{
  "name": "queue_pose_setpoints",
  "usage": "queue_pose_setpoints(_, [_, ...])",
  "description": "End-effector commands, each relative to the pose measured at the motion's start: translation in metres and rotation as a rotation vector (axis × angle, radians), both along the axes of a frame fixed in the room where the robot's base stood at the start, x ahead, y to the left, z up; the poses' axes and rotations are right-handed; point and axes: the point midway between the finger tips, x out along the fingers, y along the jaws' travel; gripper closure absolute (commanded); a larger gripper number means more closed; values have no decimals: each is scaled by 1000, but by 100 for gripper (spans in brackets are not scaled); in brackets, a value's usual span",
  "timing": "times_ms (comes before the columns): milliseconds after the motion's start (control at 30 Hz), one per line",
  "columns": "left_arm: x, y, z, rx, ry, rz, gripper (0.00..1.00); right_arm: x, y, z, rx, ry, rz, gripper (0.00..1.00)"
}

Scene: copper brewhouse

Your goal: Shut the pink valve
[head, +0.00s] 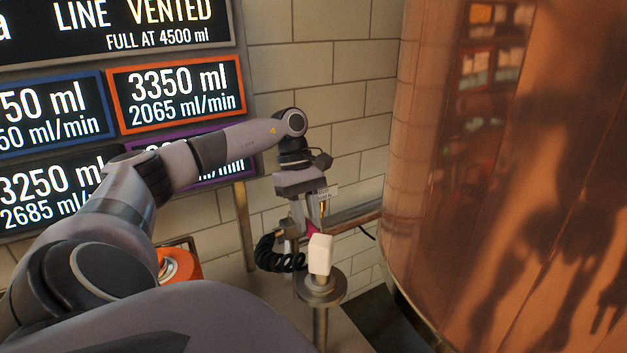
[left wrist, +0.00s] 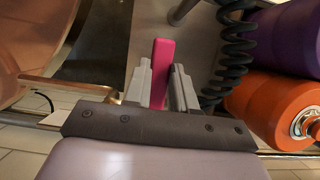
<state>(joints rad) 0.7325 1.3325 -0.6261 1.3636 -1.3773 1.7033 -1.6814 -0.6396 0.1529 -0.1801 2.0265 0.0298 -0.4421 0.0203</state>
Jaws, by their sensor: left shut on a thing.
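The pink valve shows as a small piece of pink handle (head: 313,230) in the head view, mostly hidden by the fingers and a white block. In the left wrist view its flat pink handle (left wrist: 164,62) stands up between the fingers. My left gripper (head: 309,222) comes down from above, and its grey fingers (left wrist: 162,88) are shut on the pink handle. The valve's body and its pipe joint are hidden. My right gripper is in neither view.
A white block (head: 320,253) stands on a round metal post (head: 322,288) close by. A black coiled hose (head: 272,255) hangs beside the fingers. A large copper tank (head: 500,180) fills the right. Orange (left wrist: 282,105) and purple (left wrist: 288,40) cylinders stand right in the wrist view.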

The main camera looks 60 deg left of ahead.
Motion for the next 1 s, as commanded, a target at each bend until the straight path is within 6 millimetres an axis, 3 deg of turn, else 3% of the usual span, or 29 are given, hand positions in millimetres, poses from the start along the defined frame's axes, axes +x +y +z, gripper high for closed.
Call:
queue_pose_setpoints(33, [1, 1, 1, 1, -2, 2, 72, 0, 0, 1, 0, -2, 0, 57])
queue_pose_setpoints(100, [1, 1, 1, 1, -2, 3, 49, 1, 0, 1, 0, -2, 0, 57])
queue_pose_setpoints(467, [1, 2, 5, 1, -2, 4, 49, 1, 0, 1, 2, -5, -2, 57])
queue_pose_setpoints(800, [3, 21, 53, -2, -7, 4, 49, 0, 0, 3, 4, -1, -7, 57])
queue_pose_setpoints(1000, [3, 27, 66, 1, -3, 4, 49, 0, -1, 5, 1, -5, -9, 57])
